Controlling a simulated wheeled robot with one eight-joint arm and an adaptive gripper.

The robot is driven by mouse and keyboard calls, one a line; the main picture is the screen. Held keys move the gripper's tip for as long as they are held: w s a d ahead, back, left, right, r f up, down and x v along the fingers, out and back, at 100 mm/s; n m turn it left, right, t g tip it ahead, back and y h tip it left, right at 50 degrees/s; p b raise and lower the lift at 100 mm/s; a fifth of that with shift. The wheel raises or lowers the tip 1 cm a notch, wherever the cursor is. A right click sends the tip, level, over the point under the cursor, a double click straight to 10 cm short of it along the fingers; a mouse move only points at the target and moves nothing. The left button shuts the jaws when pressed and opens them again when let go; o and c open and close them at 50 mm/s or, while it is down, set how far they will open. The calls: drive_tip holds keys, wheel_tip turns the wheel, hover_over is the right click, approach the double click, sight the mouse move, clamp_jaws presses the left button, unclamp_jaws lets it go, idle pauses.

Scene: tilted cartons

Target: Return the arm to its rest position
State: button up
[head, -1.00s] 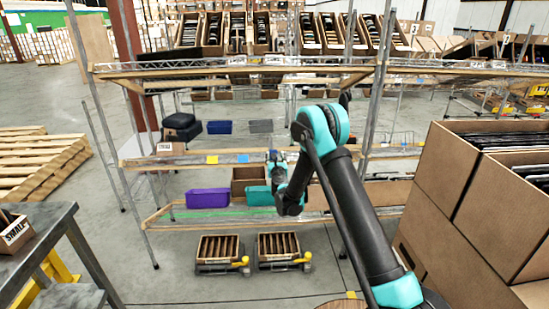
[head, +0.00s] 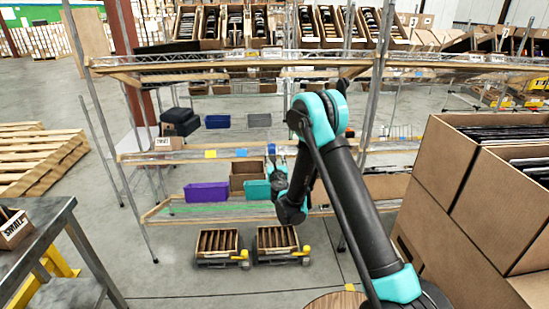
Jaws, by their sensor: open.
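My arm (head: 352,205), black with teal joints, rises from the lower right and bends at a high elbow in front of the shelf rack. Its forearm comes down to a black and teal wrist joint at the middle of the view. My gripper (head: 273,160) is at the far end of the arm, small and partly hidden by the arm's own links. It is open, and no object shows in it. It appears in front of the rack's middle level; its exact distance from the shelf is hard to tell.
The metal rack holds tilted cartons (head: 237,24) on top and a purple bin (head: 206,192), a teal bin (head: 257,190) and a brown carton (head: 246,172) lower down. Large cartons (head: 437,190) stand close at right, a grey table (head: 38,240) at left.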

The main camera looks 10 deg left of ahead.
drive_tip(key=s+d+r+m+g+h, duration=0.1)
drive_tip(key=s+d+r+m+h, duration=0.15)
drive_tip(key=d+m, duration=0.4)
drive_tip(key=s+d+r+m+g+h, duration=0.1)
drive_tip(key=d+r+m+h, duration=0.2)
drive_tip(key=d, duration=0.6)
drive_tip(key=s+d+r+m+g+h, duration=0.1)
drive_tip(key=s+d+r+m, duration=0.15)
drive_tip(key=d+m, duration=0.5)
drive_tip(key=s+d+m+g+h, duration=0.1)
drive_tip(key=s+d+m+g, duration=0.3)
drive_tip(key=s+d+m, duration=0.5)
drive_tip(key=s+d+f+m+g+y, duration=0.1)
drive_tip(key=s+f+m+g, duration=0.2)
drive_tip(key=s, duration=1.1)
drive_tip(key=s+d+f+m+g+y, duration=0.2)
drive_tip(key=s+m, duration=0.7)
drive_tip(key=s, duration=0.6)
wheel_tip(320, 180, down, 2)
drive_tip(key=shift+s+f+m+g, duration=0.1)
drive_tip(key=shift+s+m+g, duration=0.2)
drive_tip(key=shift+g, duration=0.4)
drive_tip(key=shift+w+y, duration=0.1)
drive_tip(key=shift+y, duration=0.15)
drive_tip(key=shift+c, duration=0.5)
